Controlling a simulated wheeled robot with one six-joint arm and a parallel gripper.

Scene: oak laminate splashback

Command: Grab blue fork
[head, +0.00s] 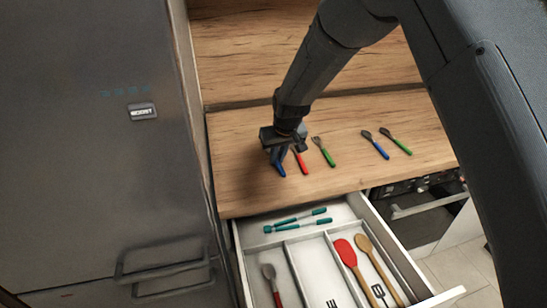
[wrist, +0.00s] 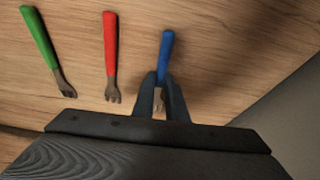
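The blue fork (wrist: 166,55) is at the right of a row of cutlery on the wooden counter. Its blue handle points away from my gripper in the wrist view. Its grey head shows between the fingers. In the head view only the end of the blue handle (head: 281,170) shows clearly below the gripper. My gripper (wrist: 160,78) has its two fingers close together, one on each side of the fork near its neck, and looks shut on it. It also shows in the head view (head: 279,155), low over the counter. I cannot tell whether the fork is lifted.
A red fork (wrist: 111,55) and a green fork (wrist: 46,50) lie beside it. Another blue utensil (head: 375,145) and a green one (head: 395,141) lie further right. An open drawer (head: 285,247) below holds several utensils. A grey fridge (head: 90,170) stands at the left.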

